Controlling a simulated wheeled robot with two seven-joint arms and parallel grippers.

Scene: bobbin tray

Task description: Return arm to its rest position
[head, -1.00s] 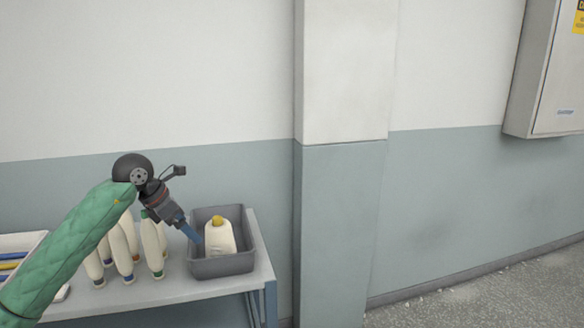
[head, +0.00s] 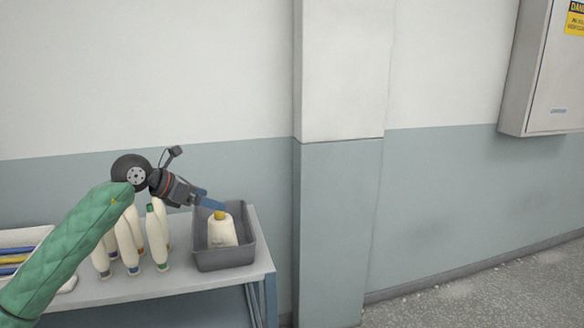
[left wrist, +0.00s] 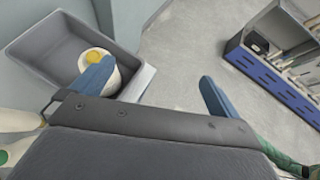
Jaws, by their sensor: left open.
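My left arm comes in from the left in a green sleeve. Its gripper (head: 213,202) is above the grey tray (head: 226,263) at the table's right end. One blue finger passes close over the yellow top of a cream bobbin (head: 222,234) standing in the tray; I cannot tell from the head view if they touch. In the left wrist view the gripper (left wrist: 155,90) has its blue fingers wide apart with nothing between them. The tray (left wrist: 45,42) and the bobbin's yellow top (left wrist: 97,56) lie behind the left finger. My right gripper is not in view.
Several cream bobbins (head: 126,243) stand on the table (head: 150,288) left of the tray. A white tray with blue and yellow items (head: 12,262) is at the far left. A wall pillar (head: 338,220) stands right of the table. A shelf unit (left wrist: 275,60) shows in the wrist view.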

